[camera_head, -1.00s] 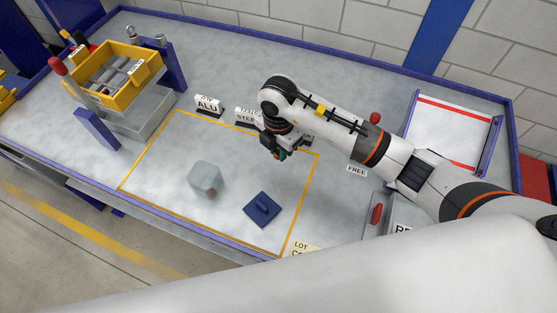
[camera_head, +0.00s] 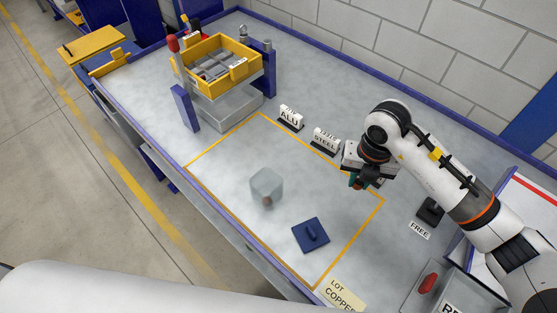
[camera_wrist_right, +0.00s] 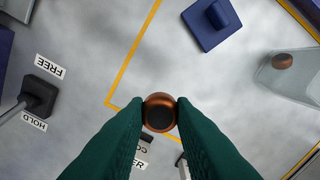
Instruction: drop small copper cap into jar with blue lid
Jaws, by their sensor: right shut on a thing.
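The right gripper (camera_head: 357,182) is shut on a small round copper cap (camera_wrist_right: 160,112), held above the bench; the cap has a dark centre. The clear jar (camera_head: 266,187) stands open inside the yellow outline, with a copper-coloured piece at its bottom. The jar also shows at the right edge of the wrist view (camera_wrist_right: 290,80). The blue lid (camera_head: 311,235) lies flat on the bench beside the jar, apart from it; it also shows in the wrist view (camera_wrist_right: 212,22). The gripper is to the right of the jar in the head view. My left gripper is not in view.
A yellow bin (camera_head: 240,75) with compartments sits on a stand at the back left. A dark lever (camera_head: 430,210) by the FREE label and a grey box with a red handle (camera_head: 427,284) are at right.

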